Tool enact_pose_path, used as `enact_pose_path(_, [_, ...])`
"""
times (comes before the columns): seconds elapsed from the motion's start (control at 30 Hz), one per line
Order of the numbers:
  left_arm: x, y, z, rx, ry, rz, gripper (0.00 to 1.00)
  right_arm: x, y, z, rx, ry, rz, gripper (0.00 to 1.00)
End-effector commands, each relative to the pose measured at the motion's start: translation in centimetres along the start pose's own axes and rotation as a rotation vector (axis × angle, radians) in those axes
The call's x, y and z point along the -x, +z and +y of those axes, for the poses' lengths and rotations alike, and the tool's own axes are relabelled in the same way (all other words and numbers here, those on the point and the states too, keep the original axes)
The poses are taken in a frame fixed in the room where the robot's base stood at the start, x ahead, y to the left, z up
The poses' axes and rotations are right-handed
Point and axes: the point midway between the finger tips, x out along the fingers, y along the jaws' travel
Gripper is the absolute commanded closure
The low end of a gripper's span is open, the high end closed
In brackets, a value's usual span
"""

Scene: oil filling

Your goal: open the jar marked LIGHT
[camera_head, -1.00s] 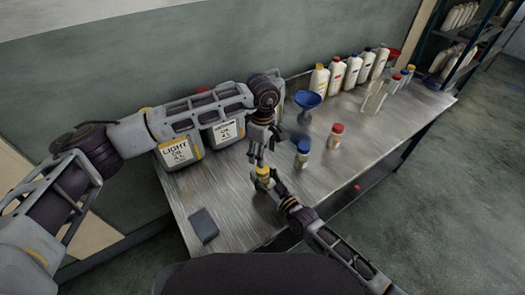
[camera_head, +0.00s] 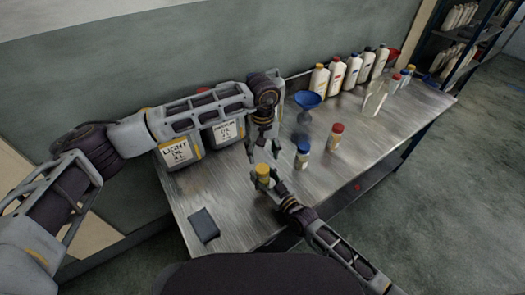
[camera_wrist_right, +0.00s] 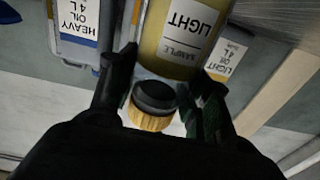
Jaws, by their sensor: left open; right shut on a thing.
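A ribbed yellow cap (camera_wrist_right: 150,121) is at the jar's end in the right wrist view. Its dark round underside shows, so it looks off the neck; I cannot tell whether it still touches the jar. The yellow top (camera_head: 263,170) shows in the head view. My left gripper (camera_head: 263,146) is open and empty above it, apart from it.
A blue-capped jar (camera_head: 302,153) and a red-capped jar (camera_head: 335,136) stand to the right. A blue funnel (camera_head: 307,100) is behind them. LIGHT (camera_head: 178,153) and MEDIUM (camera_head: 225,132) canisters stand behind my left arm. A dark block (camera_head: 204,225) lies front left. White bottles (camera_head: 336,76) line the back.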

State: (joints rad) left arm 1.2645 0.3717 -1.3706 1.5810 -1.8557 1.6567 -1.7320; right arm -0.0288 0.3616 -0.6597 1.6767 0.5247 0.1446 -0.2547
Motion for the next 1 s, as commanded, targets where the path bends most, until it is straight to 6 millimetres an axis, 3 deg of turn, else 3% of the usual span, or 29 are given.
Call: enact_pose_path(1.0, [0.14,0.00,0.01,-0.784,0.000,0.000,0.39,0.02,0.05,0.01,0.000,0.000,-0.001,1.00])
